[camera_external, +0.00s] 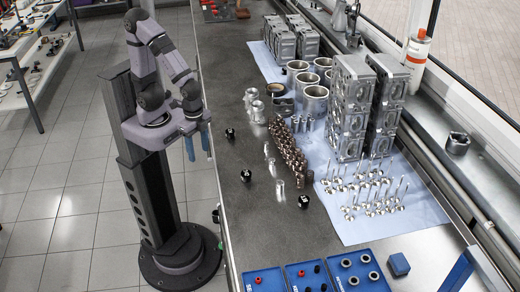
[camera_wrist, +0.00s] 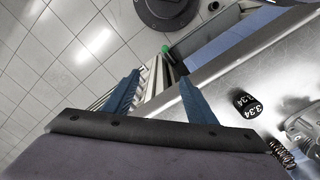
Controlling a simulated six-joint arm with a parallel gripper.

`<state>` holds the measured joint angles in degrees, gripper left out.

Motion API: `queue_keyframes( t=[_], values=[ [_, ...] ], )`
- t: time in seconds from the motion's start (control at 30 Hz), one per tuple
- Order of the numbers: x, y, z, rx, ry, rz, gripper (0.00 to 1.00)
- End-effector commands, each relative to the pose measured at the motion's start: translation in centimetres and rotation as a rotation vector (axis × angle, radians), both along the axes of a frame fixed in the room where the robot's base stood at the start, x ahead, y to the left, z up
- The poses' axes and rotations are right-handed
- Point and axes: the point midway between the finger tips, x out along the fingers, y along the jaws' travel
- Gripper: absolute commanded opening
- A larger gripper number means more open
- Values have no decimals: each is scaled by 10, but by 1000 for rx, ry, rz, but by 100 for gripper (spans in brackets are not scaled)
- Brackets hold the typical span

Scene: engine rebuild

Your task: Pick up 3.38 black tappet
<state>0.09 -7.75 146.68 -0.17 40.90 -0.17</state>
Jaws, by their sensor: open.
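My gripper (camera_external: 200,157) is open and empty, its two blue fingers pointing down beside the left edge of the workbench. In the wrist view my gripper (camera_wrist: 160,80) has nothing between its fingers. A black tappet with white "3.34" markings (camera_wrist: 246,103) lies on the bench right of the fingers in the wrist view.
Copper-coloured springs (camera_external: 288,155) stand in rows right of the tappets, with shiny metal cylinders (camera_external: 280,190) beside them. Valves (camera_external: 365,190) and engine blocks (camera_external: 350,110) stand on a pale blue sheet (camera_external: 400,222). Blue trays (camera_external: 312,278) lie at the front. The left bench strip is mostly clear.

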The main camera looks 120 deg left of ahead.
Motion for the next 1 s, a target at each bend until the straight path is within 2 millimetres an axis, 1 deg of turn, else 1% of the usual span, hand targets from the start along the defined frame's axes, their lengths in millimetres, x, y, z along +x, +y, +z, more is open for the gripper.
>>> queue_keyframes(
  t=[0.1, 0.17, 0.27, 0.37, 0.4, 0.47, 0.5, 0.6, 0.7, 0.8, 0.87, 0.9, 1.0],
  values=[
    [5, -4, 9, -6, -14, -4, 51],
    [11, -8, 14, -12, -34, -6, 51],
    [44, -18, 16, -31, -125, -10, 51],
    [87, -31, 24, -52, -246, -9, 51],
    [107, -37, 28, -60, -303, -7, 51],
    [136, -45, 36, -71, -391, -2, 51],
    [155, -50, 41, -76, -448, 3, 51],
    [196, -60, 56, -83, -585, 15, 51],
    [231, -68, 71, -81, -707, 30, 51],
    [260, -73, 87, -75, -822, 43, 51],
    [275, -66, 64, -61, -868, 56, 51],
    [285, -61, 58, -51, -896, 61, 51],
    [307, -49, 47, -25, -968, 71, 51]
  ],
)
